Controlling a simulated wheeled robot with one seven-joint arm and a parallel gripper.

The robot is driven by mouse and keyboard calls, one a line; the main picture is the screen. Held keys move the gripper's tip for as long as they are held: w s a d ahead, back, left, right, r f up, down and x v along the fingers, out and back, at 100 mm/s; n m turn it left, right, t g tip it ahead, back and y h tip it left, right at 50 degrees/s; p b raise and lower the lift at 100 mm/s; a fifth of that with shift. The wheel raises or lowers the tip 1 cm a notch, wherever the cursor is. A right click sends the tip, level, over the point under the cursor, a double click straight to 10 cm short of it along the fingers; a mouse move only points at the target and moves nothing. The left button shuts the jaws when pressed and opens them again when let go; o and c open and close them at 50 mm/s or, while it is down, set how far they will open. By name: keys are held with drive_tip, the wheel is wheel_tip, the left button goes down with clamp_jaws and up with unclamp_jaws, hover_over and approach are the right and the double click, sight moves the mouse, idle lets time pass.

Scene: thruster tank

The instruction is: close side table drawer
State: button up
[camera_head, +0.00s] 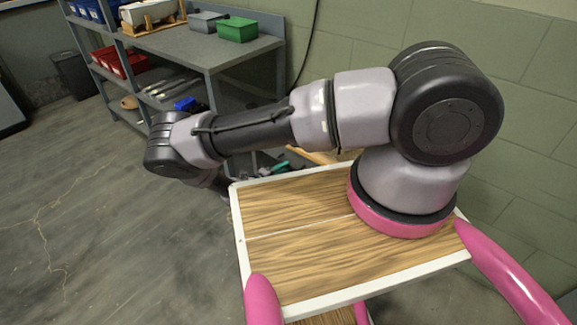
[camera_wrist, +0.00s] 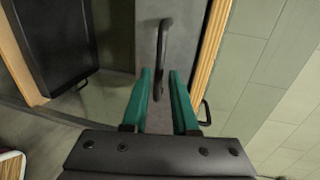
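In the wrist view a grey drawer-like panel (camera_wrist: 185,30) runs between wooden strips and carries a dark bar handle (camera_wrist: 162,45). I cannot tell how far any drawer stands out. My gripper (camera_wrist: 161,74) has two teal fingers, apart from each other, with the near end of the handle showing between their tips. I cannot tell whether either finger touches the handle. In the head view my arm hides most of this area; a bit of wooden furniture (camera_head: 322,157) shows behind my wood-topped base.
A grey workbench (camera_head: 190,45) with a green box (camera_head: 237,29) and red bins (camera_head: 122,64) stands at the back left. A block wall is behind my arm. The concrete floor (camera_head: 100,200) at the left is open. A dark tray-like panel (camera_wrist: 55,40) lies left of the handle.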

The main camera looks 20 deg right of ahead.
drive_tip(key=v, duration=0.7)
wheel_tip(320, 180, up, 40)
drive_tip(key=w+d+m+g+y, duration=0.15)
drive_tip(key=m+g+y, duration=0.75)
drive_tip(key=m, duration=1.9)
drive_tip(key=s+d+r+m+t+y, duration=0.1)
drive_tip(key=s+d+r+m, duration=0.15)
drive_tip(key=r, duration=0.35)
drive_tip(key=s+d+r+m+y, duration=0.2)
drive_tip(key=s+r+m, duration=0.15)
drive_tip(key=r, duration=0.25)
drive_tip(key=s+d+r+m+t+y, duration=0.1)
drive_tip(key=s+d+r+m, duration=0.15)
drive_tip(key=r+m, duration=0.2)
drive_tip(key=s+d+r+m+t+y, duration=0.1)
drive_tip(key=s+d+r+m+t, duration=0.1)
drive_tip(key=s+r+m+t, duration=0.3)
drive_tip(key=shift+s+d+r+m+y, duration=0.3)
drive_tip(key=shift+s+r+m, duration=1.7)
drive_tip(key=shift+s, duration=1.1)
